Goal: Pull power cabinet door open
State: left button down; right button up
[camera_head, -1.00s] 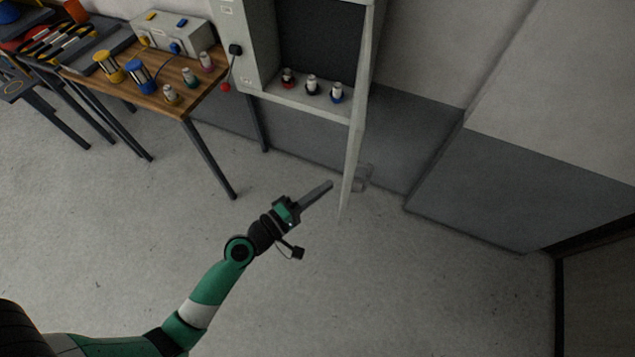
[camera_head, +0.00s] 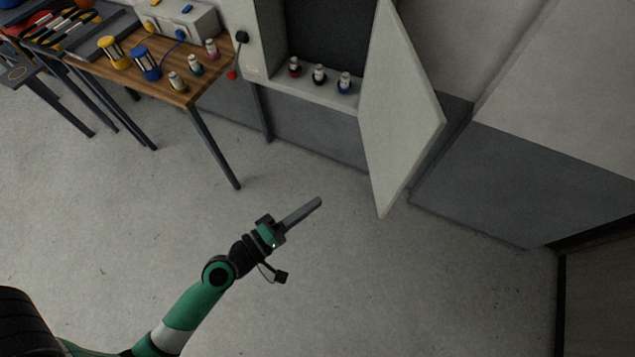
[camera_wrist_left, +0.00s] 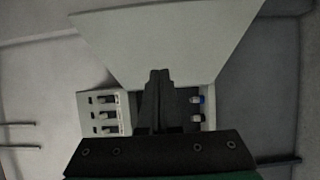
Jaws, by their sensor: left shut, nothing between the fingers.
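The power cabinet (camera_head: 257,42) is on the wall at the top middle of the head view. Its pale door (camera_head: 400,110) stands wide open, swung out to the right, with its inner or outer face broadly in view. My left gripper (camera_head: 318,201) is shut and empty, in the air left of the door's lower corner and apart from it. In the left wrist view the shut fingers (camera_wrist_left: 159,80) point toward a pale panel (camera_wrist_left: 175,40), which looks like the door. My right gripper is not in view.
Inside the cabinet, red, black and blue terminals (camera_head: 319,75) stand on the lower ledge. A wooden table (camera_head: 185,92) at left holds a yellow coil (camera_head: 115,52), a blue coil (camera_head: 146,62) and a grey box (camera_head: 178,24). The floor around my left arm is clear.

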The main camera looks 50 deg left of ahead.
pick_arm(q)
jog(key=shift+s+d, duration=0.45)
jog(key=shift+s, duration=0.3)
jog(key=shift+s+d, duration=0.45)
jog(key=shift+s, duration=0.25)
